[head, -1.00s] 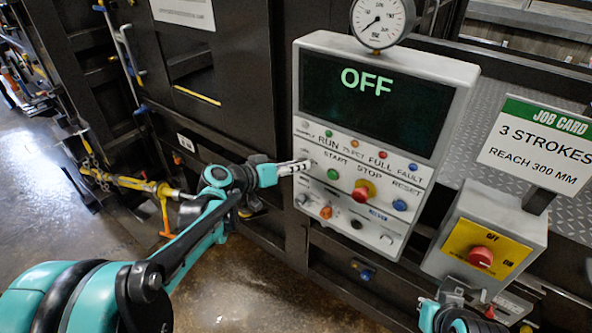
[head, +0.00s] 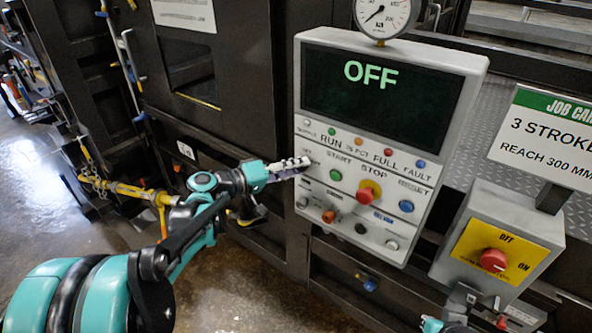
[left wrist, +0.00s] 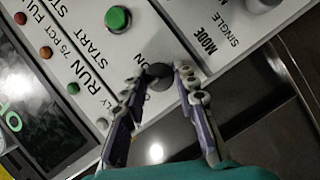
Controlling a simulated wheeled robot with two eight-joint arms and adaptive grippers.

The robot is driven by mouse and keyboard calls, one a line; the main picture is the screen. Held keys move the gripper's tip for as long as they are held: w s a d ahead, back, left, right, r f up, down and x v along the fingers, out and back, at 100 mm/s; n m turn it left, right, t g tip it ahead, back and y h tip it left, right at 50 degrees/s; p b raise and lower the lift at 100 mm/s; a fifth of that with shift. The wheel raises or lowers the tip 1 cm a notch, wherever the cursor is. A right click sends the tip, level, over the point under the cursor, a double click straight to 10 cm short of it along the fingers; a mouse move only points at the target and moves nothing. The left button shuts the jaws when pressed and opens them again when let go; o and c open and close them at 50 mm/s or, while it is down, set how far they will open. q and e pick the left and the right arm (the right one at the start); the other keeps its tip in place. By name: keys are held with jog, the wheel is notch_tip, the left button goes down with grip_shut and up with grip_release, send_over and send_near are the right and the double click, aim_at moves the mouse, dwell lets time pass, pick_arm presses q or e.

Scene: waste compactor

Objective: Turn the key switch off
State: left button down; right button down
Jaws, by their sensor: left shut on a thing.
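The control panel (head: 322,200) has a dark display reading "OFF" in green. My left gripper (head: 303,163) reaches the panel's left edge, beside the START button's row. In the left wrist view its two fingers (left wrist: 167,75) are closed on the small dark key switch (left wrist: 158,71), next to lettering ending in "ON". The key's exact angle is hard to tell. In the head view the fingers hide the key switch. Part of my right gripper (head: 458,304) shows at the lower edge, below the yellow switch box; its fingers are not clear.
A green button (head: 336,175), a red stop button (head: 365,193) and a blue button (head: 406,206) sit right of the gripper. A pressure gauge (head: 386,15) tops the panel. A yellow-faced box with a red rotary switch (head: 493,260) and a job card (head: 545,140) stand at right.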

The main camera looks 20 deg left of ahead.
dwell(0.4)
pick_arm(q)
jog(key=c, duration=1.2)
grip_release()
jog(key=shift+a, duration=0.1)
jog(key=shift+s, duration=0.1)
jog(key=v, duration=1.2)
jog(key=shift+f, duration=0.1)
